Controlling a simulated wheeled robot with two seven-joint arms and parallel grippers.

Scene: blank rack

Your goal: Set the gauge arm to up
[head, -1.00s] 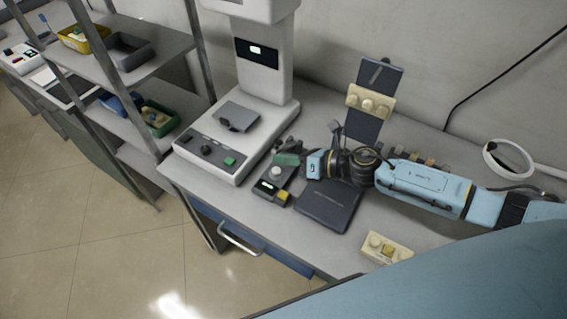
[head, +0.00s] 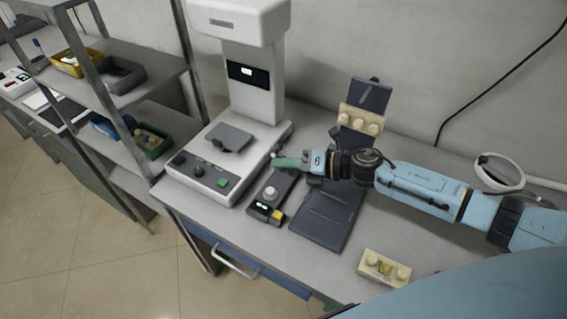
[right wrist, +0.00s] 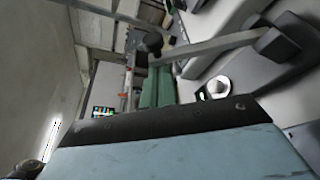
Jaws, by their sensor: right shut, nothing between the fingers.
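A small dark device (head: 268,203) with a lit display and a yellow button lies on the bench beside the white machine. In the right wrist view, a grey bar (right wrist: 222,43) with a dark block at one end crosses close to my fingers; it looks like the gauge arm, but its setting cannot be told. My right gripper (head: 288,163) is shut and empty, its green fingers just above the far end of the device. The fingers also show in the right wrist view (right wrist: 158,88); whether they touch the bar cannot be told. My left gripper is out of view.
The white machine (head: 250,100) with a column stands left of my gripper. A dark flat panel (head: 325,215) lies under my right arm. A beige knobbed block (head: 384,268) is near the front edge. A shelf rack (head: 160,75) with bins stands at the left.

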